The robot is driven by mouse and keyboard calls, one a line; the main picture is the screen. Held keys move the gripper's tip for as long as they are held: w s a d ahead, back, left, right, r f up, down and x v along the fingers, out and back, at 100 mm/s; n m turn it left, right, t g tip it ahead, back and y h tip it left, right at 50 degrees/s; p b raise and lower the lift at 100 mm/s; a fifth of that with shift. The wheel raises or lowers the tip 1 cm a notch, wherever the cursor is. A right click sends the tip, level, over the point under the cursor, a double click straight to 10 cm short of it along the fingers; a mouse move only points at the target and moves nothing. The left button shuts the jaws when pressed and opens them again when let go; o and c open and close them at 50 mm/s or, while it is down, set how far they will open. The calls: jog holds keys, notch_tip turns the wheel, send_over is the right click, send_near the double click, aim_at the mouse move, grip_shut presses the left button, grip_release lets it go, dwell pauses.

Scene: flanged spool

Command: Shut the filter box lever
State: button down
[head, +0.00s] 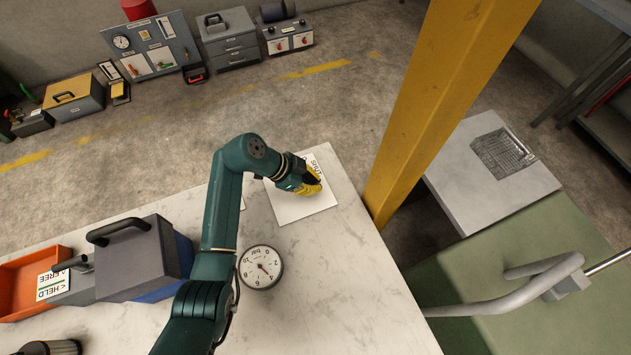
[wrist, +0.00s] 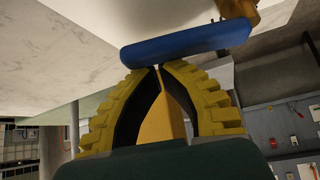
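My gripper (head: 314,184) is over a white panel (head: 297,211) with partly covered dark lettering near the bench's far edge. In the wrist view my gripper (wrist: 158,68) has its two yellow, dark-padded fingers bent together, their tips meeting or nearly so. A blue lever bar (wrist: 185,45) lies across just beyond the fingertips, not visibly between them. I cannot tell whether they touch it. A brass-coloured part (wrist: 240,9) shows at the bar's right end. In the head view the lever is hidden by my gripper.
A round dial gauge (head: 261,267) lies on the marble-like bench beside my arm. A dark grey and blue case (head: 140,262), an orange tray (head: 22,280) and a FREE/HELD label (head: 53,285) are at left. A yellow post (head: 425,100) rises close to the panel's right.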

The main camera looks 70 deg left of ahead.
jog(key=shift+s, duration=0.35)
jog(key=shift+s+a+p, duration=0.1)
jog(key=shift+s+p, duration=0.55)
jog(key=shift+s, duration=0.3)
jog(key=shift+s+a, duration=0.2)
jog(key=shift+s, duration=0.3)
jog(key=shift+s+a, duration=0.15)
jog(key=shift+s, duration=0.3)
jog(key=shift+s+a+f, duration=0.1)
jog(key=shift+s+a, duration=0.6)
jog(key=shift+s, duration=0.3)
jog(key=shift+s+a, duration=0.7)
jog(key=shift+a, duration=0.2)
